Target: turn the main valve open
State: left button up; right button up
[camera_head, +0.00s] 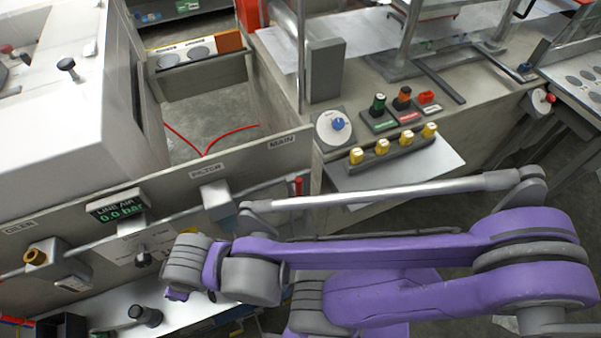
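The main valve's red handle (298,186) stands upright on the pipe below the "MAIN" label (281,141). Its lower part and the valve body are hard to make out. The line air display (118,211) reads 0.0 bar. My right arm comes in from the right and reaches left, below the red handle. Its gripper (178,292) is at the arm's left end, below and left of the handle and apart from it. The fingers are mostly hidden, so its opening does not show. My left gripper is out of view.
A grey box (217,200) sits on the pipe under the "FILTER" label, left of the handle. A yellow knob (36,257) is far left. A blue dial (337,124) and several yellow buttons stand to the right. A black knob (146,315) rises from the lower shelf.

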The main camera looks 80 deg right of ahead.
aim_at(297, 188)
jog(key=k+l+u, duration=0.35)
jog(key=k+l, duration=0.35)
jog(key=k, duration=0.1)
